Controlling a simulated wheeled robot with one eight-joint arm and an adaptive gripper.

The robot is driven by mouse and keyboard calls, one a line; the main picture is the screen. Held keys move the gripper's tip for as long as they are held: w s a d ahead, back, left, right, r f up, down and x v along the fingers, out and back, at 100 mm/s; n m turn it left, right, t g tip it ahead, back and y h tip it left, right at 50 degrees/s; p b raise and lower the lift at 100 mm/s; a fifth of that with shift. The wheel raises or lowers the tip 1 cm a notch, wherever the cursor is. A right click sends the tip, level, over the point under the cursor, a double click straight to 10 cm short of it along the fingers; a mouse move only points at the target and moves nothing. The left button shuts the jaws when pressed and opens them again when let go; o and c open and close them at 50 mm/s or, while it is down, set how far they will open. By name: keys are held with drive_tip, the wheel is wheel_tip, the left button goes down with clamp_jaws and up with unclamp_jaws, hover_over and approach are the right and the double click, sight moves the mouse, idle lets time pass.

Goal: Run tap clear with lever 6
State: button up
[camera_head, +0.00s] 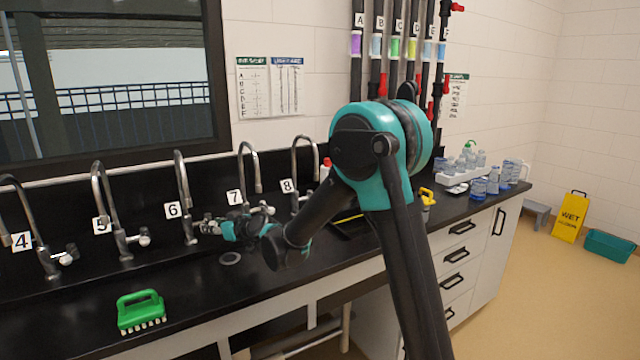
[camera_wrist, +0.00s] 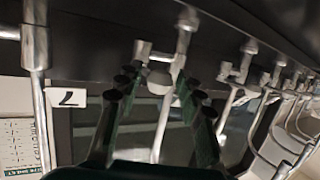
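Tap 6 (camera_head: 182,185), a chrome gooseneck, stands on the black counter beside its label "6" (camera_head: 172,209). No water shows at its spout. My gripper (camera_head: 213,226) is at the right side of its base, over the lever, and hides much of it. In the wrist view, which is turned over, my gripper (camera_wrist: 158,84) is open. Its two dark fingers stand on either side of the pale round knob of lever 6 (camera_wrist: 159,82). I cannot tell whether either finger touches the knob.
Tap 5 (camera_head: 101,190) stands to the left and tap 7 (camera_head: 244,165) close to the right, with tap 8 (camera_head: 296,160) beyond. A green brush (camera_head: 141,311) lies on the front counter (camera_head: 70,315). Bottles (camera_head: 479,187) stand at the far right.

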idle(0.3)
drive_tip(key=shift+w+d, duration=0.6)
drive_tip(key=shift+w, duration=0.3)
drive_tip(key=shift+w+d, duration=0.65)
drive_tip(key=shift+w, duration=0.25)
drive_tip(key=shift+w+d, duration=0.6)
drive_tip(key=shift+w, duration=0.3)
idle(1.6)
drive_tip(key=s+a, duration=0.1)
drive_tip(key=s, duration=0.1)
drive_tip(key=s+a, duration=0.1)
drive_tip(key=s, duration=0.1)
drive_tip(key=s+a, duration=0.2)
drive_tip(key=shift+a, duration=0.1)
drive_tip(key=shift+w, duration=0.25)
drive_tip(key=shift+w+d, duration=0.2)
drive_tip(key=shift+d, duration=0.1)
drive_tip(key=v, duration=0.7)
idle(0.4)
